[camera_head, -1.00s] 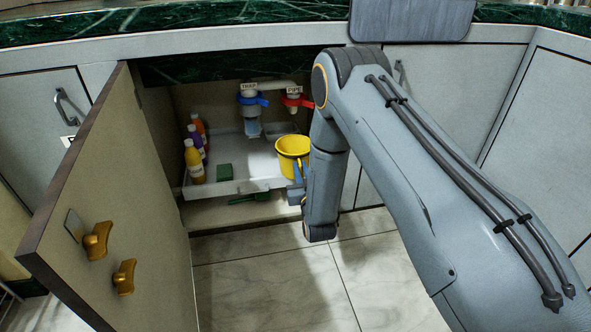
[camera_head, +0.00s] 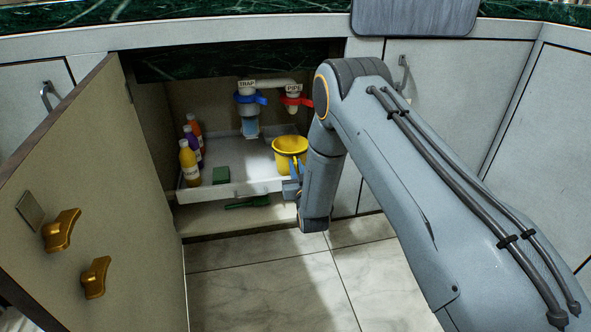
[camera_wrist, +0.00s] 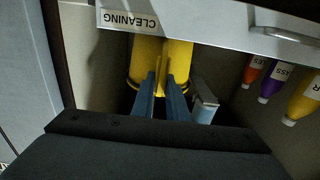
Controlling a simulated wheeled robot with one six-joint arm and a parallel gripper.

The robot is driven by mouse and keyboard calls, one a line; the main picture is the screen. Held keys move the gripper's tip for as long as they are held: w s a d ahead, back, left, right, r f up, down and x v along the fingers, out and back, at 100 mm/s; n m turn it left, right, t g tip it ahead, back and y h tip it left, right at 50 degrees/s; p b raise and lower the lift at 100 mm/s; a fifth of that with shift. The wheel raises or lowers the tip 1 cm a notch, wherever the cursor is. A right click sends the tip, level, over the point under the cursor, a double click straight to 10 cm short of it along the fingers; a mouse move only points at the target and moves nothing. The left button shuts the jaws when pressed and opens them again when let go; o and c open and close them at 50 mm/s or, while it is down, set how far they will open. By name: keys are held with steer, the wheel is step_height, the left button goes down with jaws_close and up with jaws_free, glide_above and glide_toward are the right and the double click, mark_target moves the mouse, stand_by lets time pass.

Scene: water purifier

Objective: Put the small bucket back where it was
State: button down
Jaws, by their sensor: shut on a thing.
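The small yellow bucket (camera_head: 290,147) is at the right front of the white pull-out tray (camera_head: 190,193) inside the open cabinet. My gripper (camera_head: 293,185) is at the bucket's near side, partly hidden by my arm. In the wrist view, which looks upside down, the bucket (camera_wrist: 178,62) is behind the tray's front with its "CLEANING" label, and my gripper (camera_wrist: 160,80) has its two blue fingers close together on the bucket's yellow edge. I cannot tell whether the bucket's base touches the tray.
Several bottles (camera_head: 189,160) stand at the tray's left, with a green sponge (camera_head: 221,175) near them. The trap (camera_head: 249,110) and pipe (camera_head: 292,97) hang above. A green item (camera_head: 247,202) lies below the tray. The open door (camera_head: 90,190) stands at left.

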steer(key=shift+f, duration=0.1)
steer(key=c, duration=1.7)
jaws_free()
steer(key=shift+c, duration=0.2)
